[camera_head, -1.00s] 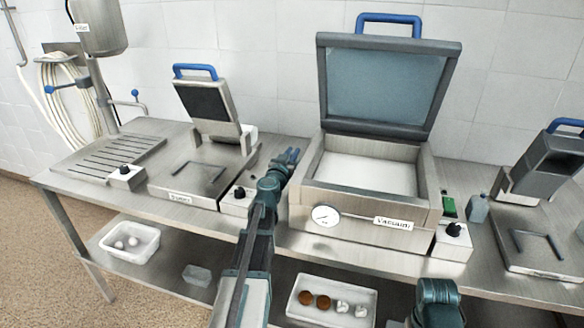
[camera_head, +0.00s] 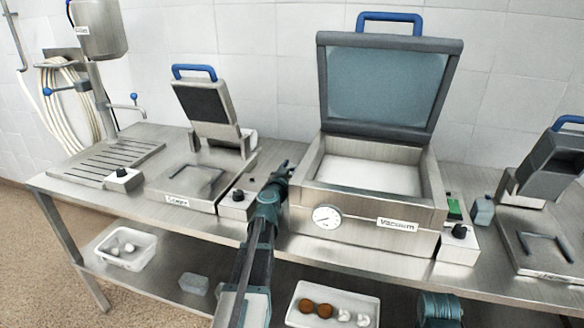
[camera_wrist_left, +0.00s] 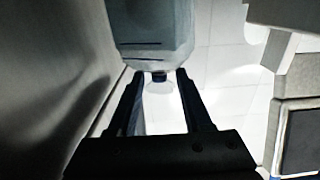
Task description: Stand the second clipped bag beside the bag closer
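My left gripper (camera_head: 282,172) is above the bench, in the gap between the left press machine (camera_head: 185,190) and the vacuum machine (camera_head: 330,190). In the left wrist view its two fingers (camera_wrist_left: 157,78) are apart, with clear gaps beside a small dark-topped piece between the tips. A pale grey-blue item (camera_wrist_left: 155,35) with dark lines lies just beyond the tips; I cannot tell if it is a clipped bag or if it is touched. No bag is clear in the head view. I cannot tell which device is the bag closer. My right gripper is out of view.
A small grey-blue object (camera_head: 482,211) stands right of the vacuum machine, whose lid (camera_head: 385,90) is up. Another press (camera_head: 545,190) is at far right. The lower shelf holds a white bin (camera_head: 125,247) and a white tray (camera_head: 333,292) with brown and white round items.

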